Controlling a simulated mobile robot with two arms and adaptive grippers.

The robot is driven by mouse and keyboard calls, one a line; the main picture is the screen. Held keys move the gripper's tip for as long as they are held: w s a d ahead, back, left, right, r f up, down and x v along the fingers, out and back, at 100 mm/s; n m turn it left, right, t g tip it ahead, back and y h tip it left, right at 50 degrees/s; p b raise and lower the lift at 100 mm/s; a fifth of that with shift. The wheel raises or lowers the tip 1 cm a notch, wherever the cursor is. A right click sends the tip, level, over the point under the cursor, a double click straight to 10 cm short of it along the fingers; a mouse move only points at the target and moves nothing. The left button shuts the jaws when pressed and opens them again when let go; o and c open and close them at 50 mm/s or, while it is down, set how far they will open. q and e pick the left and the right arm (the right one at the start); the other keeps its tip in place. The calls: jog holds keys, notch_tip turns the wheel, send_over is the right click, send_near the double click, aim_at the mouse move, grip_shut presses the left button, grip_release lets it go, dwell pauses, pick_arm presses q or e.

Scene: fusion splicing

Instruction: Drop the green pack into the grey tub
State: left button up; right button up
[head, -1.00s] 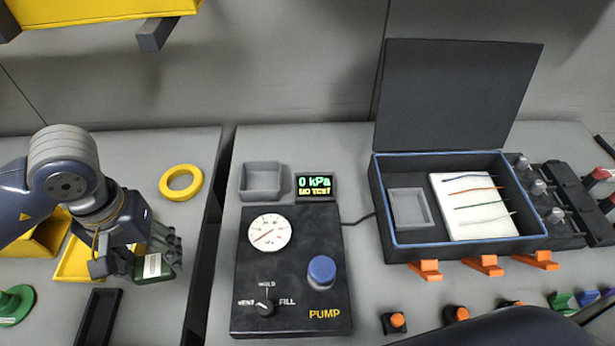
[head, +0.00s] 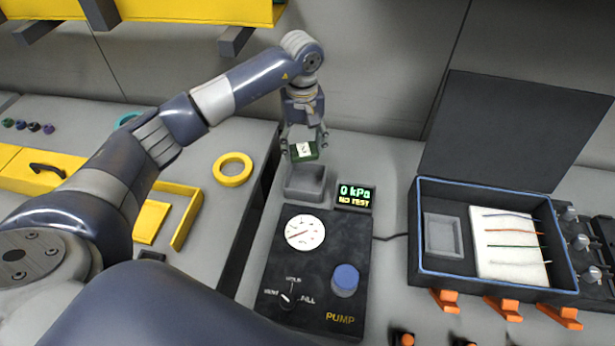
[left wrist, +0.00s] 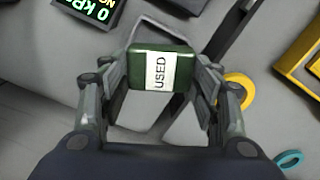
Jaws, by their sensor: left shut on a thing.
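The green pack (head: 306,153) has a white label, which reads USED in the left wrist view (left wrist: 142,72). My left gripper (head: 303,145) is shut on the pack, with a finger on each side of it (left wrist: 163,75). It holds the pack just above and slightly behind the grey tub (head: 304,183) in the head view. The tub is an open square box on the bench behind the pump panel. In the left wrist view the pack hides part of the tub. My right gripper is not in view.
The pump panel (head: 318,258) with gauge and blue knob is in front of the tub, and a small display (head: 356,196) is to its right. A yellow ring (head: 233,169) lies to the left, across a gap. An open dark case (head: 492,279) stands to the right.

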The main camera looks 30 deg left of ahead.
pick_arm(q)
notch_tip(320, 180, down, 7)
jog(key=w+a+n+b, duration=0.1)
jog(key=a+b, duration=0.1)
jog(key=shift+w+a, duration=0.15)
jog(key=shift+w, duration=0.15)
dwell(0.3)
jog(key=shift+f, duration=0.1)
jog(key=o, duration=1)
jog(key=shift+o, duration=0.6)
